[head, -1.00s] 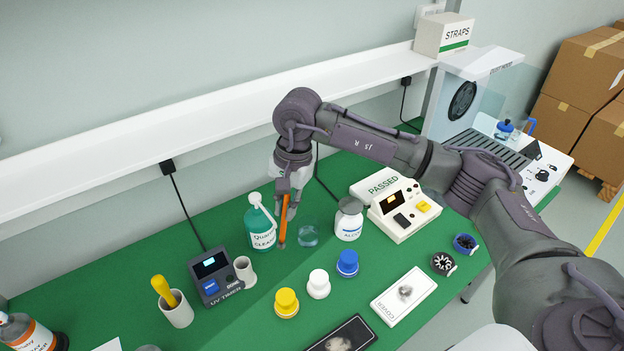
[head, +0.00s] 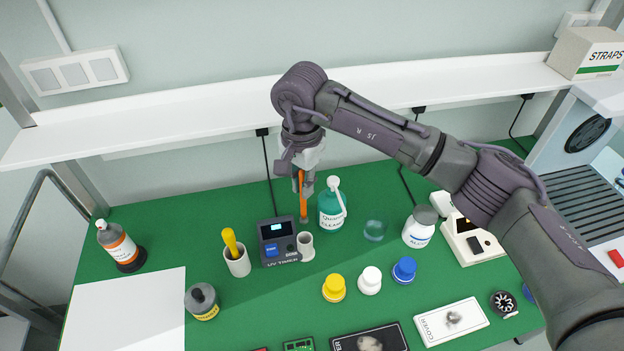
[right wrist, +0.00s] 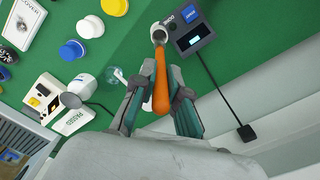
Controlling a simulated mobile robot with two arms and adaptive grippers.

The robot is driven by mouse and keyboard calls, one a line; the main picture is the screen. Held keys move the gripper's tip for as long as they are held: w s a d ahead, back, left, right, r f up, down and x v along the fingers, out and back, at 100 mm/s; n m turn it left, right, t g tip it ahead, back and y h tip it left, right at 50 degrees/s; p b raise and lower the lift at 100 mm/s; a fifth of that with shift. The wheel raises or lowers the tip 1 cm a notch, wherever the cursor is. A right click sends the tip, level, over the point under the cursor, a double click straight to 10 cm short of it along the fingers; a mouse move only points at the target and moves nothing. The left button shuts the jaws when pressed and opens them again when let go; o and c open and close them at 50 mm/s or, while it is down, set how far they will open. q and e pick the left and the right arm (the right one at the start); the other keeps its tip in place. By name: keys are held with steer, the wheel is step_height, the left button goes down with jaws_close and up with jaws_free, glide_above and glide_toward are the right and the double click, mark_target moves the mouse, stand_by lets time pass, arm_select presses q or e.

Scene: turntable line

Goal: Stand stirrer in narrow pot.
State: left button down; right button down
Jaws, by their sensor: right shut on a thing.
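The stirrer is an orange stick (head: 303,200), held roughly upright in my right gripper (head: 303,178). It also shows between the fingers in the right wrist view (right wrist: 161,85). The narrow pot (head: 306,247) is a small pale cup standing at the right side of the UV timer. In the head view the stirrer's lower end is just above and behind the pot's rim. In the right wrist view its far end points at the pot (right wrist: 158,34). I cannot tell how large the gap is; the stirrer is not visibly inside. My left gripper is not in view.
The UV timer (head: 277,243) stands against the pot's left. A green cleaner bottle (head: 330,207) is close on the right, with a glass beaker (head: 375,230) beyond. A wider white pot (head: 238,263) holds a yellow-handled tool (head: 230,241). Yellow, white and blue caps lie in front.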

mark_target(304, 215)
steer(key=shift+f+b, duration=0.55)
steer(key=shift+f, duration=2.05)
steer(key=shift+f+b, duration=0.65)
steer(key=shift+f, duration=0.15)
step_height(304, 215, down, 5)
steer(key=b, duration=0.5)
steer(key=shift+r, duration=0.1)
steer(key=c, duration=1.1)
jaws_free()
step_height(304, 215, up, 12)
steer(key=shift+d, duration=0.1)
